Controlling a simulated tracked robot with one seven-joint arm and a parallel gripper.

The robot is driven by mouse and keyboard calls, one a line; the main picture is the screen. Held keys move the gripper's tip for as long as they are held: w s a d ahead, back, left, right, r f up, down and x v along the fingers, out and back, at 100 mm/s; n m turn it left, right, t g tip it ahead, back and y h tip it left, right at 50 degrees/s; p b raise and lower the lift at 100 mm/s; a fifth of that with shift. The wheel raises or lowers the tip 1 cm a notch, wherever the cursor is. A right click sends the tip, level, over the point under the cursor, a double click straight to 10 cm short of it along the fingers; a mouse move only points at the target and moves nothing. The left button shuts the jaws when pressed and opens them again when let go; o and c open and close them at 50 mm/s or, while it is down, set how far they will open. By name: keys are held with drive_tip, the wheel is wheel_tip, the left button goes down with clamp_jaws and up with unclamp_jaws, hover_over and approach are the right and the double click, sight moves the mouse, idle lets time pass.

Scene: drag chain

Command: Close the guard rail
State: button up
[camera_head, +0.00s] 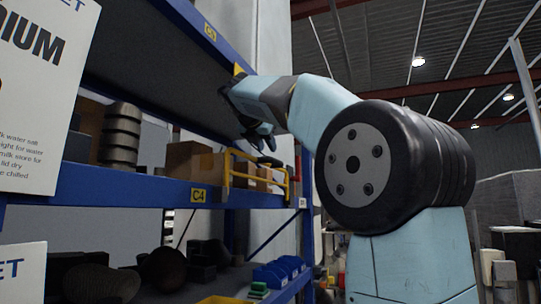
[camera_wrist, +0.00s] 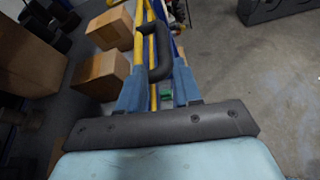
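The yellow guard rail (camera_head: 260,178) stands along the front edge of the shelf in the head view, before some cardboard boxes. In the wrist view its yellow bars (camera_wrist: 139,45) run away from me, with a black handle (camera_wrist: 160,52) on them. My gripper (camera_head: 265,141) is just above the rail in the head view. In the wrist view the two blue fingers of my gripper (camera_wrist: 158,78) are apart, one on each side of the handle's near end. Contact between fingers and handle cannot be made out.
Cardboard boxes (camera_head: 190,158) and a stack of dark round parts (camera_head: 120,135) stand on the blue-edged shelf (camera_head: 130,193). An upper shelf (camera_head: 160,60) hangs over them. Blue bins (camera_head: 275,272) sit on the lower level. Open floor (camera_wrist: 260,80) lies right of the rack in the wrist view.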

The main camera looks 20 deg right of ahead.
drive_tip(key=shift+v, duration=2.1)
drive_tip(key=shift+f, duration=0.1)
drive_tip(key=s+a+f+m+g+y, duration=0.1)
drive_tip(key=s+f+m+y, duration=0.2)
drive_tip(key=s+f+m, duration=0.5)
drive_tip(key=s+a+f+m+g+y, duration=0.2)
drive_tip(key=s+f+m, duration=0.6)
drive_tip(key=f, duration=1.7)
drive_tip(key=s+a+f+m+g+y, duration=0.1)
drive_tip(key=s+f+m+y, duration=0.3)
drive_tip(key=s+f+m, duration=0.5)
wheel_tip(320, 180, down, 7)
drive_tip(key=shift+s+a+f+g, duration=0.25)
drive_tip(key=shift+s+a, duration=0.35)
drive_tip(key=shift+s, duration=0.5)
